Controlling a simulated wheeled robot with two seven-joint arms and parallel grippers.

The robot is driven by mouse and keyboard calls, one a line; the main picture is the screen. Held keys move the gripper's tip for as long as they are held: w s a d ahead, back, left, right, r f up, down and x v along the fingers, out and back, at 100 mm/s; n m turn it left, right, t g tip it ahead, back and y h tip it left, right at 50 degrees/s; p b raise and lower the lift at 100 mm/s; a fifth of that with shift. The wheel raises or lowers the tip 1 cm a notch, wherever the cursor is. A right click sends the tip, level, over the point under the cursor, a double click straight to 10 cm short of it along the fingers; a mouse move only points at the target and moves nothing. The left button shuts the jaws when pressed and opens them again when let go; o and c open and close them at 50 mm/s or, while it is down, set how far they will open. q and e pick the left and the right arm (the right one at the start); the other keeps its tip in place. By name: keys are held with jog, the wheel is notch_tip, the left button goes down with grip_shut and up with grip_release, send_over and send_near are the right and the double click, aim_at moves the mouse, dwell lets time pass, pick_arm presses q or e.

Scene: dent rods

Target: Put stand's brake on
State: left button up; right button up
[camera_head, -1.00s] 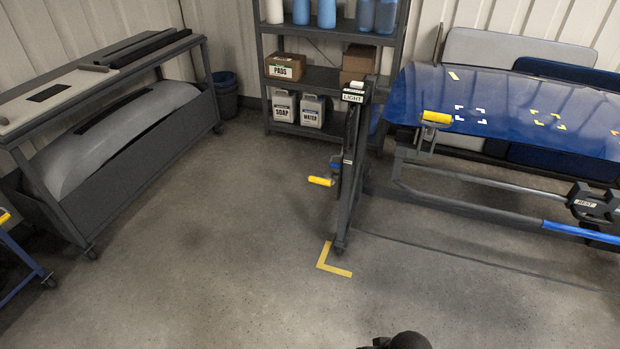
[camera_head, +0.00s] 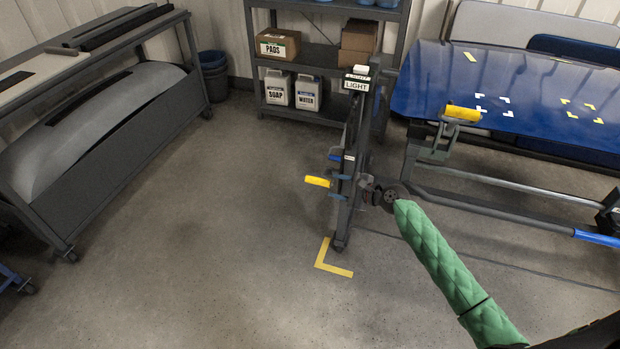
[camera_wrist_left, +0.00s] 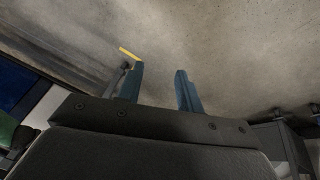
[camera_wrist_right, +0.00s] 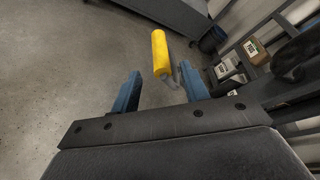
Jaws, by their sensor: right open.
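The stand (camera_head: 352,135) is a dark upright post with a LIGHT label near its top. A yellow handle (camera_head: 317,181) juts out to the left from its middle. My right gripper (camera_head: 339,187) reaches the post from the right, its blue fingers beside the handle and partly hidden by the post. In the right wrist view it is open (camera_wrist_right: 158,72), with the yellow handle (camera_wrist_right: 160,52) seen between and just beyond its fingertips; contact cannot be told. My left gripper (camera_wrist_left: 158,72) is open and empty over bare floor, out of the head view.
A yellow corner mark (camera_head: 326,262) lies on the floor at the stand's foot. A blue panel (camera_head: 510,95) on a frame with another yellow handle (camera_head: 463,113) stands right. Shelves (camera_head: 320,57) stand behind, a grey cart (camera_head: 110,150) left. Floor between is clear.

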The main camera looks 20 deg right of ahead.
aim_at(319, 182)
jog(key=shift+w+a, duration=0.15)
jog(key=shift+w, duration=0.2)
jog(key=p+x, duration=0.1)
jog(key=x, duration=0.4)
jog(key=shift+w+a+f, duration=0.1)
jog(key=shift+w+a, duration=0.1)
jog(key=shift+a, duration=0.05)
jog(key=shift+w+a+f, duration=0.25)
jog(key=shift+w+a, duration=0.2)
jog(key=shift+w, duration=0.05)
pick_arm(q)
jog(key=shift+s+a+r+y, duration=0.15)
jog(key=shift+a+r+y, duration=0.15)
jog(key=shift+a+r, duration=0.55)
jog(key=shift+r, duration=0.1)
jog(key=shift+a+f, duration=0.1)
jog(key=shift+f, duration=0.2)
pick_arm(e)
grip_shut()
